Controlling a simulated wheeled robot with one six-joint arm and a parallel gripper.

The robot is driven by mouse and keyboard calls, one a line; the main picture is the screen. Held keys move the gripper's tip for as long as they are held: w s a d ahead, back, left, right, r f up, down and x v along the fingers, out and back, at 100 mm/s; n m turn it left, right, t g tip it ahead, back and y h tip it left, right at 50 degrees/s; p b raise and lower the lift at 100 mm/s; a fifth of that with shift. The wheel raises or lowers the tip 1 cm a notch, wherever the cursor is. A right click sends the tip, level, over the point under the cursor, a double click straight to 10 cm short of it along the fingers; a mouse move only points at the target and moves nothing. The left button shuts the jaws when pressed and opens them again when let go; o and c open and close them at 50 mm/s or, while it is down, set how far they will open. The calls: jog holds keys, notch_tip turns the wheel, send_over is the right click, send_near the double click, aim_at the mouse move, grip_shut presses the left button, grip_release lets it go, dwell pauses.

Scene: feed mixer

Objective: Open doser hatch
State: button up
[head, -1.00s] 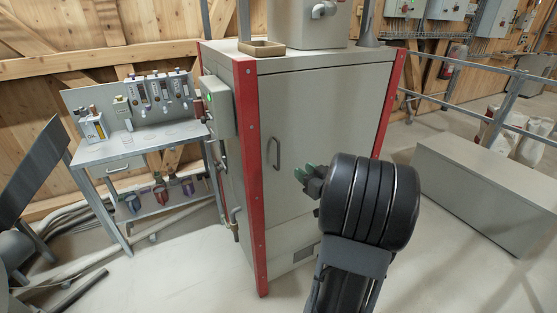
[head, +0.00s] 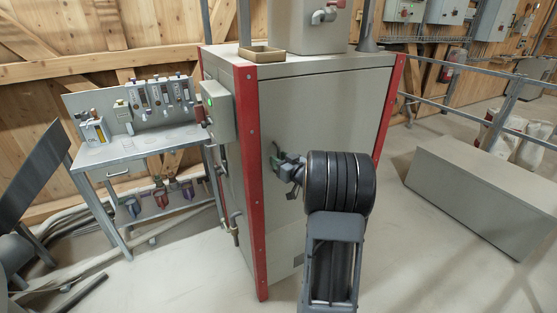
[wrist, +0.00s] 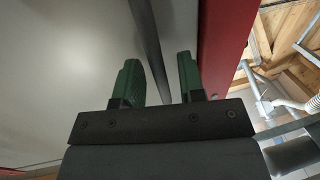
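The doser is a grey cabinet with red corner posts, and its front hatch (head: 325,110) is a flat grey panel that looks closed. In the wrist view the hatch panel (wrist: 60,60) fills the left side. The dark bar handle (wrist: 152,40) runs between the two green fingertips of my gripper (wrist: 158,78). Gaps show on both sides of the bar, so the fingers are open around it and not clamped. In the head view my gripper (head: 280,160) is at the handle's place on the hatch's left side and mostly hides it.
A control box (head: 217,108) with a green light is on the cabinet's left side. A work table (head: 140,146) with bottles and dispensers stands to the left. A low grey box (head: 480,190) lies to the right. The floor in front is clear.

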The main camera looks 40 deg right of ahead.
jog(key=shift+w, duration=0.25)
jog(key=shift+c, duration=0.2)
grip_shut()
dwell(0.3)
